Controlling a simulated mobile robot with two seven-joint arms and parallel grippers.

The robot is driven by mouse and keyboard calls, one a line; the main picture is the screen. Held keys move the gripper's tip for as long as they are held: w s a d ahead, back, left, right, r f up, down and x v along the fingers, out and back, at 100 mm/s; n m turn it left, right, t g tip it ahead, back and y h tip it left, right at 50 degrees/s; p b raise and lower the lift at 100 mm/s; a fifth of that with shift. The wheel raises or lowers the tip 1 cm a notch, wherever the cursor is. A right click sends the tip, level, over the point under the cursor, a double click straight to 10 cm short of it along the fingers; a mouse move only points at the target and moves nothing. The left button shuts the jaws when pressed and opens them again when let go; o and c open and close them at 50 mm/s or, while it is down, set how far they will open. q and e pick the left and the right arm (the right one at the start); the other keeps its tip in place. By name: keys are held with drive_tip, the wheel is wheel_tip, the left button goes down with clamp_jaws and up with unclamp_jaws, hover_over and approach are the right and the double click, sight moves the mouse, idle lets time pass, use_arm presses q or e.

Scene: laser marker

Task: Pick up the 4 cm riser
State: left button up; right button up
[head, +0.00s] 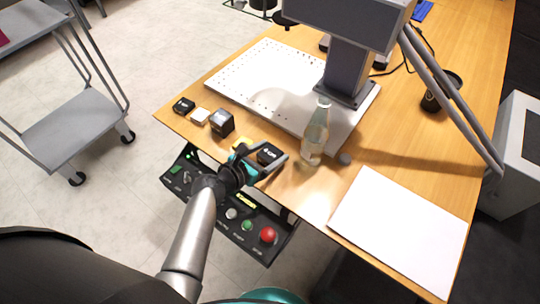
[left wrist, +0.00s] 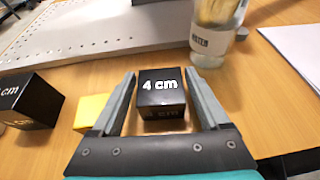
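The 4 cm riser is a small black block (left wrist: 161,98) with white "4 cm" lettering. It stands on the wooden table between the two fingers of my left gripper (left wrist: 160,98), with a visible gap to each finger. In the head view the riser (head: 268,154) shows at the table's front edge, with my left gripper (head: 265,162) open around it. My right gripper is not in view.
A yellow block (left wrist: 92,111) and a larger black block (left wrist: 28,100) stand left of the riser. A clear bottle (head: 315,135) stands close behind it to the right. The marker's perforated plate (head: 255,75) lies behind. A white sheet (head: 400,220) lies at right.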

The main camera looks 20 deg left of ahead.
use_arm(q)
clamp_jaws()
idle(0.4)
drive_tip(key=shift+r, duration=0.25)
